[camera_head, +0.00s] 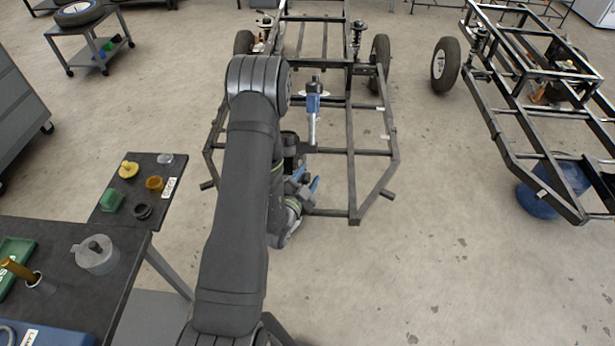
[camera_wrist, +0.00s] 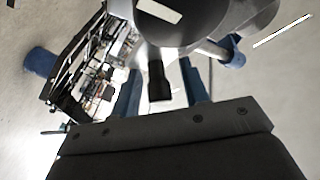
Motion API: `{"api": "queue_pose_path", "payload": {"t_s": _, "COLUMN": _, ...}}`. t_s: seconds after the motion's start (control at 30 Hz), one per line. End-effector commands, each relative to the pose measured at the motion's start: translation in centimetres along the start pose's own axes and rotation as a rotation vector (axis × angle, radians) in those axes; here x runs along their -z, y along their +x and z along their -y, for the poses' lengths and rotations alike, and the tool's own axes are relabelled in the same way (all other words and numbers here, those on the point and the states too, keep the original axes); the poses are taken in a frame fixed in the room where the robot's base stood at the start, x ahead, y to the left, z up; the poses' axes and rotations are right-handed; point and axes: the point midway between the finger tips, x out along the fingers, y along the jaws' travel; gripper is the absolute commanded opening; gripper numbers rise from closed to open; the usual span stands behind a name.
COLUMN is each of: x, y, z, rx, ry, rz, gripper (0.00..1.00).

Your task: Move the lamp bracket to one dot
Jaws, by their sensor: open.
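I cannot clearly single out the lamp bracket. A silver tube with a blue clamp (camera_head: 313,108) stands on the black chassis frame (camera_head: 352,180), just beyond my arm. A similar blue-clamped tube shows at the upper right of the wrist view (camera_wrist: 232,52). My gripper (camera_head: 308,185), with blue fingers, is open over the near left part of the frame, partly hidden by my arm. In the wrist view its fingers (camera_wrist: 162,85) stand apart. A short black part (camera_wrist: 158,82) appears between them, below a large dark rounded body (camera_wrist: 185,18); contact cannot be told. No dot is clearly visible.
A second chassis (camera_head: 510,125) stands at right, with a blue drum (camera_head: 545,200) below it. At left are a small dark table (camera_head: 125,212) with several coloured parts and a larger bench (camera_head: 75,300). The floor right of the near frame is clear.

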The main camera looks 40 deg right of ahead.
Motion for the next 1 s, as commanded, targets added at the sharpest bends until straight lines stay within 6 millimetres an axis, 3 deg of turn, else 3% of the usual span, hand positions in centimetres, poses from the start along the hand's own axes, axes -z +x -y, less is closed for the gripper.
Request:
{"api": "queue_pose_path", "payload": {"t_s": 0.03, "x": 0.0, "y": 0.0, "z": 0.0, "rx": 0.0, "ry": 0.0, "rz": 0.0, "gripper": 0.41}}
{"api": "queue_pose_path", "payload": {"t_s": 0.23, "x": 0.0, "y": 0.0, "z": 0.0, "rx": 0.001, "ry": 0.0, "rz": 0.001, "gripper": 0.02}}
{"api": "queue_pose_path", "payload": {"t_s": 0.27, "x": 0.0, "y": 0.0, "z": 0.0, "rx": 0.001, "ry": 0.0, "rz": 0.001, "gripper": 0.0}}
{"api": "queue_pose_path", "payload": {"t_s": 1.0, "x": -2.2, "y": -1.3, "z": -2.1, "rx": 0.002, "ry": 0.001, "rz": 0.012, "gripper": 0.0}}
